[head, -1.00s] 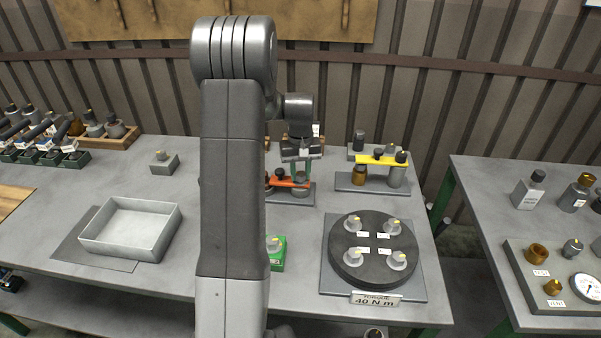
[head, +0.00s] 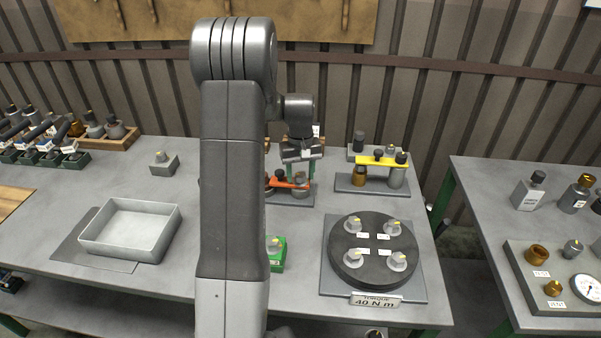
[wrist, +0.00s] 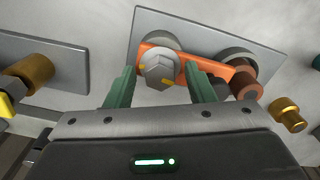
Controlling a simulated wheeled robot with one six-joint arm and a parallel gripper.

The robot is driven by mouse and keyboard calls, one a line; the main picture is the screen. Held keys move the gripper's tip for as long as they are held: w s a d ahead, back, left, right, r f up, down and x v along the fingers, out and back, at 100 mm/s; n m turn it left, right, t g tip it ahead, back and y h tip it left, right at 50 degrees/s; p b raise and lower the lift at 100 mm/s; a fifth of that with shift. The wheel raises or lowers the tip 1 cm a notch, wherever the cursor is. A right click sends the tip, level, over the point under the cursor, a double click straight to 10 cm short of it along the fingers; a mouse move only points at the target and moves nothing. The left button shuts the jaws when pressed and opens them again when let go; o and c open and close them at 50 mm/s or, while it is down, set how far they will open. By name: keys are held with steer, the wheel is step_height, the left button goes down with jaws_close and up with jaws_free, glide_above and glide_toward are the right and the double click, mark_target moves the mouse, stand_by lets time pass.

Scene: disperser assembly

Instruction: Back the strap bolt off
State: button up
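The strap bolt (wrist: 159,74) is a grey hex head with yellow marks, set in one end of an orange strap (wrist: 222,77). The strap lies over a grey mounting plate (wrist: 180,20) with round posts, and it also shows in the head view (head: 284,183). My gripper (wrist: 159,69) is open, with one green finger on each side of the bolt head and a visible gap to it on both sides. In the head view my gripper (head: 301,168) is over the right end of the strap, and the bolt there is hidden behind it.
A fixture with a yellow strap (head: 382,161) stands right of my gripper. A dark round turntable (head: 345,268) with several knobs is in front of it, beside a green block (head: 279,262). An empty grey tray (head: 105,254) is at left. A brass piece (wrist: 287,115) lies near the strap plate.

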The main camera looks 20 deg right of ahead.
mark_target(300, 175)
step_height(300, 175, up, 14)
steer(key=shift+b, duration=0.45)
steer(key=shift+f, duration=0.2)
step_height(300, 175, down, 14)
steer(key=shift+r+p, duration=0.15)
steer(key=shift+p, duration=0.3)
steer(key=shift+r, duration=0.15)
